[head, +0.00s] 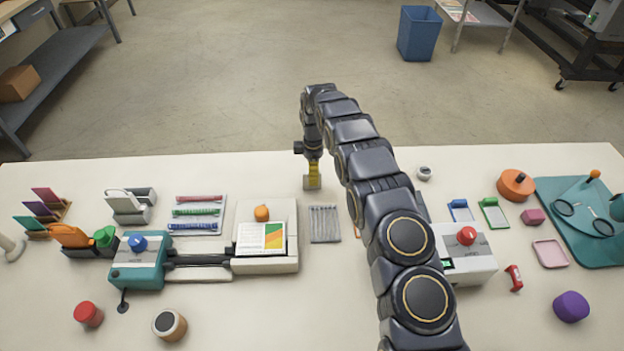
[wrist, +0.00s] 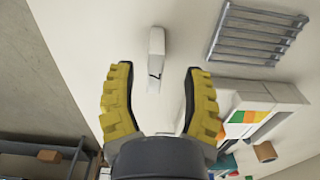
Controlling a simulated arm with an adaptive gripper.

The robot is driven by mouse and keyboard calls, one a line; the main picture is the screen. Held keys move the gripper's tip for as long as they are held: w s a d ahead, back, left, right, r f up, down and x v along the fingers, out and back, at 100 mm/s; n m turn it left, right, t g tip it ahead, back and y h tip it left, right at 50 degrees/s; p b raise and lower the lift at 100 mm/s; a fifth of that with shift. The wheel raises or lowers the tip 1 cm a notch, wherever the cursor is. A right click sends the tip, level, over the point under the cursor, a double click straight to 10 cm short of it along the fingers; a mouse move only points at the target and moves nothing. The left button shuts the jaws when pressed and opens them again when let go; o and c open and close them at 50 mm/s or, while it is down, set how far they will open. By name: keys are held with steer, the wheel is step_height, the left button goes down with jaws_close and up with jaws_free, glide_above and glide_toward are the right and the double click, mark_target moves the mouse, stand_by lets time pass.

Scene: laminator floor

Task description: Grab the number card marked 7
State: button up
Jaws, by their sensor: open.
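My gripper (head: 313,173) points down over the far middle of the white table. Its yellow fingers are open in the wrist view (wrist: 158,72), with nothing held. A small pale upright piece (wrist: 156,45) with a dark mark, perhaps a number card, stands ahead of the gap between the fingertips. In the head view, a small beige-grey piece (head: 312,184) shows right at the fingertips. I cannot read a 7 on anything in either view. My arm hides part of the table to the right of the gripper.
A grey slatted tray (head: 325,224) lies nearer than the gripper, and also shows in the wrist view (wrist: 255,35). The cream laminator-like unit (head: 285,262) stands left of it. A red-knobbed box (head: 475,268) is right of my arm. Table to the gripper's immediate left is clear.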

mark_target(312, 188)
steer(key=shift+w+a+f, duration=0.1)
steer(key=shift+w+f, duration=0.05)
steer(key=shift+f, duration=1)
steer(key=shift+w+f, duration=0.1)
steer(key=shift+f, duration=1)
jaws_close()
